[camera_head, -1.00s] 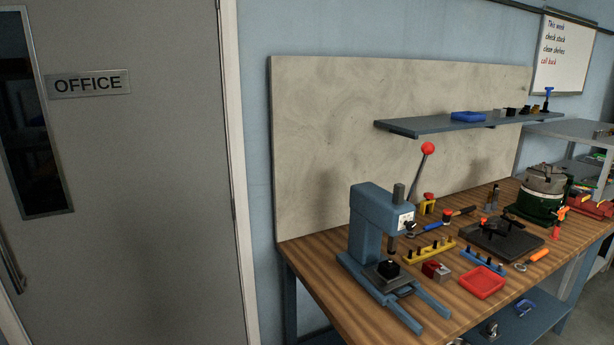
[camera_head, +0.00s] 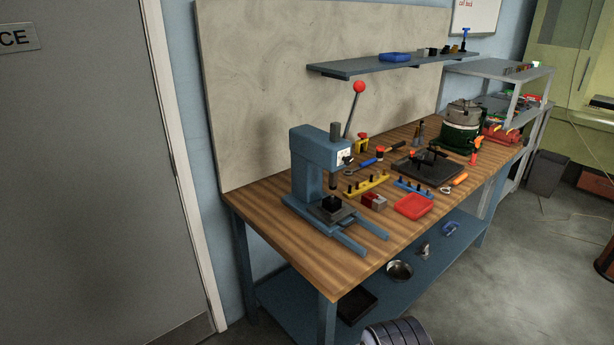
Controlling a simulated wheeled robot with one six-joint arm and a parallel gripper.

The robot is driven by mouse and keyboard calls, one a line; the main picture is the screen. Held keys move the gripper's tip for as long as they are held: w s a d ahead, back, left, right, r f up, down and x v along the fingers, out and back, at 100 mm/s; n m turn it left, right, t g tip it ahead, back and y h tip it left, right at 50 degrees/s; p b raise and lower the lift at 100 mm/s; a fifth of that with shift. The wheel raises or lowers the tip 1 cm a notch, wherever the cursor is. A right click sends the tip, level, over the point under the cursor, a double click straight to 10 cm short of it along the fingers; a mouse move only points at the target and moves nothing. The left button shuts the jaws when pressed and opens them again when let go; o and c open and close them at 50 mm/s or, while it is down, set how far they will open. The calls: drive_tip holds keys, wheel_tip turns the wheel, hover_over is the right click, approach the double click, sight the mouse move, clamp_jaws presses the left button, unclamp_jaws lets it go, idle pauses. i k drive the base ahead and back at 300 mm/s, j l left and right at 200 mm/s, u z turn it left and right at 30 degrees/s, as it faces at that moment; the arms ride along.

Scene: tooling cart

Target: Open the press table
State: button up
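The blue press (camera_head: 312,165) stands on the near left part of the wooden workbench. Its lever with a red ball knob (camera_head: 359,87) points up and slightly right. A dark grey press table (camera_head: 334,213) sits low between two blue rails, under the ram (camera_head: 334,172). A black block (camera_head: 331,203) is on it, below the ram with a gap between. I cannot tell from here how far the press table is slid along its rails. My gripper is not in view; only a ribbed grey part, likely of my arm, shows at the bottom edge.
The workbench (camera_head: 283,244) also holds a yellow rack (camera_head: 366,186), a red tray (camera_head: 414,206), a dark plate and a green machine (camera_head: 460,126). A bowl (camera_head: 399,270) is on the lower shelf. A grey door (camera_head: 75,190) is left; open floor lies right.

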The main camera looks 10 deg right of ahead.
sight(329, 220)
drive_tip(key=i+z, duration=0.1)
drive_tip(key=i, duration=0.85)
